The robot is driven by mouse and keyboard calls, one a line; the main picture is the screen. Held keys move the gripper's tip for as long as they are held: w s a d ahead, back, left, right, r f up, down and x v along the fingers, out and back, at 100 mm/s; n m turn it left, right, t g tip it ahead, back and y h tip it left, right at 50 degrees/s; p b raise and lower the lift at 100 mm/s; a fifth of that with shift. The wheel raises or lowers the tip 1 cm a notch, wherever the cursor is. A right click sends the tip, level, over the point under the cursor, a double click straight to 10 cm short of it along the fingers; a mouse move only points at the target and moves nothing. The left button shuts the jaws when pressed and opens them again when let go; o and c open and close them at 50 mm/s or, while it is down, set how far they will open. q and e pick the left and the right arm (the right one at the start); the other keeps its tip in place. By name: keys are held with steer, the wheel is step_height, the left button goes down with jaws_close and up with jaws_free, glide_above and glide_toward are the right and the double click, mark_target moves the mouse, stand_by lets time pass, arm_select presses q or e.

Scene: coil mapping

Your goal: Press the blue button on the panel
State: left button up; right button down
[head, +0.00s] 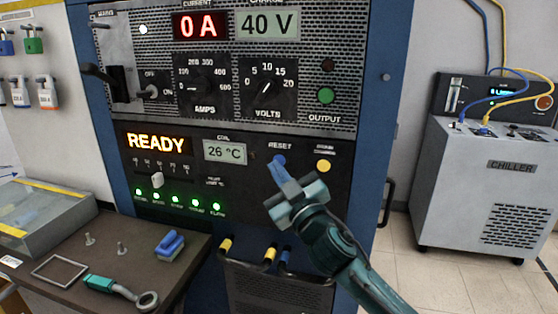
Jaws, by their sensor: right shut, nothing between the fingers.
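The panel (128,180) is the dark lower front of a blue-framed cabinet. The blue button (281,158) sits under the RESET label, mostly hidden by my fingertips. My right gripper (273,165) reaches in from the lower right, shut and empty, with its tips at the button. I cannot tell whether they touch it. A yellow button (323,166) is just to the right, uncovered. The display on the panel reads READY, and the coil readout (225,150) shows 26 °C. My left gripper is not in view.
A green button (326,95) and two knobs sit above. Yellow and blue cable plugs (270,254) stick out below. A bench (150,250) at lower left holds a blue-handled brush and a green-handled tool. A chiller (490,190) stands right, with floor between.

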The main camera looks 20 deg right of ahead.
steer(key=shift+s+a, duration=0.1)
steer(key=shift+s+a, duration=0.7)
steer(key=shift+s, duration=0.35)
steer(key=shift+s+a, duration=0.65)
steer(key=shift+s, duration=0.35)
